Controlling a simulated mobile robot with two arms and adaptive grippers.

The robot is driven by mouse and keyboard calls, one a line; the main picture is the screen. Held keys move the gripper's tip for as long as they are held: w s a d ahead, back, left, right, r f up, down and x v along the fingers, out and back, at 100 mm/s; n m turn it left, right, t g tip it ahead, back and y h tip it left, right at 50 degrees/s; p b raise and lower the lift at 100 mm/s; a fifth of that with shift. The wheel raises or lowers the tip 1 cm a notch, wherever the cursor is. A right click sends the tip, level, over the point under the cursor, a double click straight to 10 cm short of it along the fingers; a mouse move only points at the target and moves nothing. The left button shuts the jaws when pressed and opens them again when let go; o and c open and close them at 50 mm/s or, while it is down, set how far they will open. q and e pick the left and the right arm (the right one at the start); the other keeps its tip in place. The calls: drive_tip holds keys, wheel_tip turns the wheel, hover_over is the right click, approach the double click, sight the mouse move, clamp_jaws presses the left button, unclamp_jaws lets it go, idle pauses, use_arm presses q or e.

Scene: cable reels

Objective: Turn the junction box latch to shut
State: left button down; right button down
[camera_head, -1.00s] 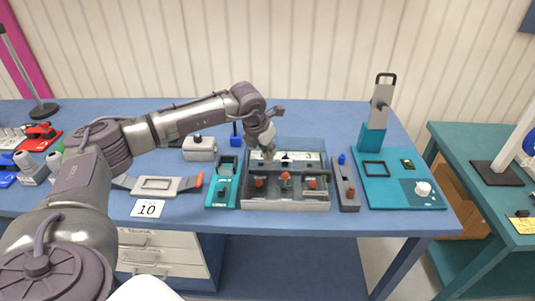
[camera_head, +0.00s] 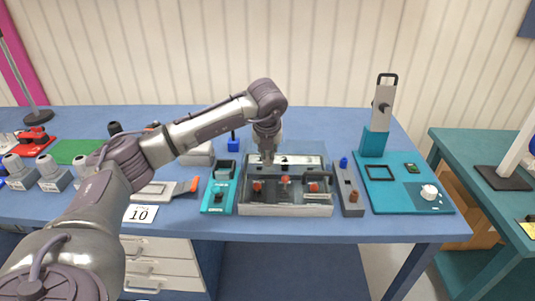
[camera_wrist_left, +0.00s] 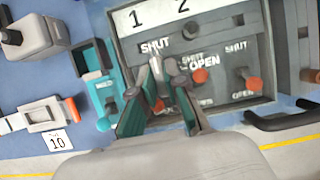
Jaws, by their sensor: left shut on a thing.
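The grey junction box (camera_head: 285,210) stands near the table's front edge, with a white numbered panel at its back and several orange-tipped levers in front. In the left wrist view the box (camera_wrist_left: 140,70) bears large SHUT and OPEN labels. My left gripper (camera_head: 268,158) reaches down at the left part of the panel. In the wrist view its fingers (camera_wrist_left: 164,72) are closed on the grey latch (camera_wrist_left: 156,68), between the SHUT and OPEN labels. The latch is mostly hidden by the fingers, so its exact angle is unclear. My right gripper is not in view.
A teal panel with an upright post (camera_head: 378,140) is farther right. Bare blue table shows behind the box.

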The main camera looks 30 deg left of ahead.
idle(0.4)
use_arm(q)
drive_tip(key=c, duration=1.2)
unclamp_jaws()
drive_tip(key=v, duration=1.2)
drive_tip(key=shift+w, duration=0.1)
